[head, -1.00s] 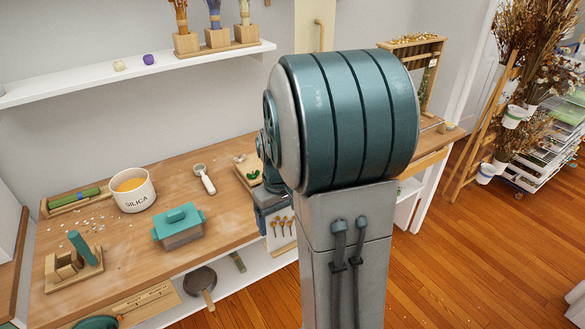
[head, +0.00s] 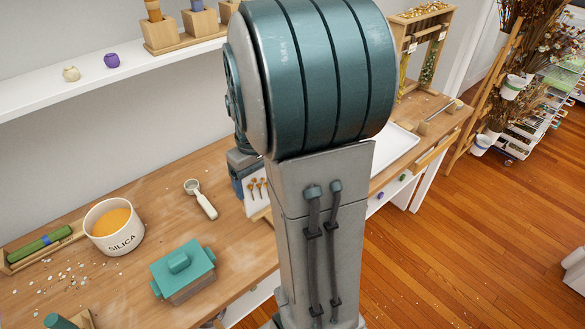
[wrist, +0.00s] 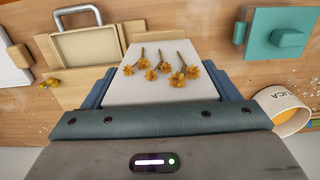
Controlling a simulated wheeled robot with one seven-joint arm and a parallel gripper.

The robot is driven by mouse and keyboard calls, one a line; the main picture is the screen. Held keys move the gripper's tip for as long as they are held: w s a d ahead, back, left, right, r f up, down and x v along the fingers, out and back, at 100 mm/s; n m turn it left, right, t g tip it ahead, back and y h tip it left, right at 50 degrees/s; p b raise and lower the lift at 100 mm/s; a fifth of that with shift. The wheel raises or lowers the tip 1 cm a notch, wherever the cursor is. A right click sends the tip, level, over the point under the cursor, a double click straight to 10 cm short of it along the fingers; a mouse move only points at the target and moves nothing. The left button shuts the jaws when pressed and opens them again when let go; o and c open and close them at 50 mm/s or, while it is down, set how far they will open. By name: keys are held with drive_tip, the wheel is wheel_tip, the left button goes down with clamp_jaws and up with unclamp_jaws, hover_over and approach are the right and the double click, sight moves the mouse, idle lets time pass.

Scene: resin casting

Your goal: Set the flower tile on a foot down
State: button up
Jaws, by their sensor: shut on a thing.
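The flower tile (wrist: 147,90) is a pale, flat slab with several small orange dried flowers near its far end in the wrist view. My gripper (wrist: 159,74) is shut on it, with a blue finger along each side edge. In the head view the tile (head: 257,190) shows left of my arm link, above the worktable, with the blue gripper (head: 243,172) beside it. A light wooden piece shows under the tile's lower edge; I cannot tell whether they touch. The tile's near end is hidden by the gripper body.
The wooden worktable (head: 135,210) holds a teal-lidded box (head: 182,268), a SILICA pot (head: 114,230) and a white scoop (head: 201,199). A cream tray with a handle (wrist: 88,48) lies beside the tile in the wrist view. A white tray (head: 392,148) lies right of my arm.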

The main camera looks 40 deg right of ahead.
drive_tip(key=shift+w, duration=0.3)
drive_tip(key=w+a+f+p, duration=0.3)
drive_tip(key=w+a+f, duration=0.4)
drive_tip(key=a+f, duration=0.2)
drive_tip(key=shift+a+f, duration=0.2)
drive_tip(key=shift+f, duration=0.75)
drive_tip(key=shift+f, duration=0.2)
drive_tip(key=o, duration=1)
drive_tip(key=shift+r, duration=0.15)
